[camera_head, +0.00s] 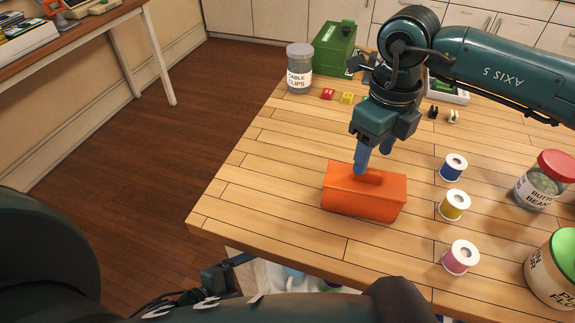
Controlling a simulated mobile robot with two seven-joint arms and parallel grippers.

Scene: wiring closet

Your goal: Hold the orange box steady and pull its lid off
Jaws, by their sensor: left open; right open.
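The orange box (362,202) sits on the wooden table near its front left edge. Its orange lid (342,177) is on, with a raised handle (370,178) along the top. My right gripper (374,162) points down over the lid, its two blue fingers apart. One finger overlaps the handle's left end in the picture; I cannot tell whether it touches.
Blue (453,168), yellow (454,204) and pink (461,257) spools stand right of the box. Jars with red (540,183) and green (556,270) lids stand farther right. A cable clips jar (299,70) and green box (334,48) stand behind. The table left of the orange box is clear.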

